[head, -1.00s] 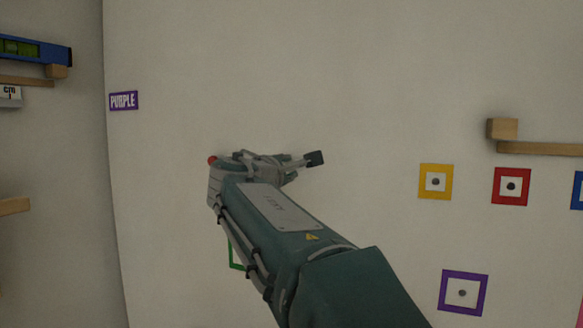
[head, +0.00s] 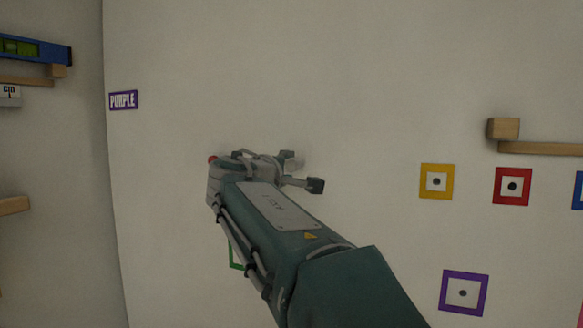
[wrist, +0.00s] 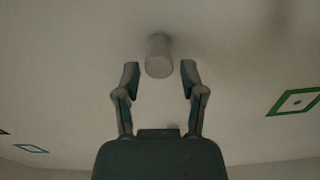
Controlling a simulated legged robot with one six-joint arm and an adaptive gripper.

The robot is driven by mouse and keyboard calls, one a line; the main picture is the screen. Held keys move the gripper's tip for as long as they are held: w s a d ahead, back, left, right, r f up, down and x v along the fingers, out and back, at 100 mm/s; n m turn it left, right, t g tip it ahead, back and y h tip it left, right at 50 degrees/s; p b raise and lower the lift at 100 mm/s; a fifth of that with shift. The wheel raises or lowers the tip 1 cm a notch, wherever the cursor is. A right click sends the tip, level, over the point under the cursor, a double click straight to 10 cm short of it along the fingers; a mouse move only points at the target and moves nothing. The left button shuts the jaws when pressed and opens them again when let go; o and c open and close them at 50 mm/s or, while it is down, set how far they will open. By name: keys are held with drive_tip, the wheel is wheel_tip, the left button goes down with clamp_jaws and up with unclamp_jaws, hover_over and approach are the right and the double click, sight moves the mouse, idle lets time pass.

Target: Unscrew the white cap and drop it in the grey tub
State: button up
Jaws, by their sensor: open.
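The white cap (wrist: 159,55) is a pale, short cylinder standing out from the wall in the wrist view. My gripper (wrist: 160,75) is open, with one finger on each side of the cap's near end and a visible gap to each. In the head view my gripper (head: 301,170) is in front of the wall, with its two dark fingertips apart. A small pale piece between the fingertips there looks like the cap (head: 297,163), partly hidden. The grey tub is not in view.
Yellow (head: 436,182), red (head: 512,186) and purple (head: 463,293) square frames are on the wall at right, below a wooden ledge (head: 540,148). A green frame (wrist: 298,102) is right of my gripper in the wrist view. A PURPLE sign (head: 124,100) is at left.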

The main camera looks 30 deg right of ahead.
drive_tip(key=m, duration=0.4)
drive_tip(key=shift+m, duration=0.3)
drive_tip(key=m, duration=0.3)
drive_tip(key=shift+r+m, duration=0.1)
drive_tip(key=shift+m, duration=0.3)
drive_tip(key=m, duration=0.4)
drive_tip(key=shift+m, duration=0.3)
drive_tip(key=m, duration=0.4)
drive_tip(key=shift+s, duration=0.1)
clamp_jaws()
drive_tip(key=shift+n, duration=2.4)
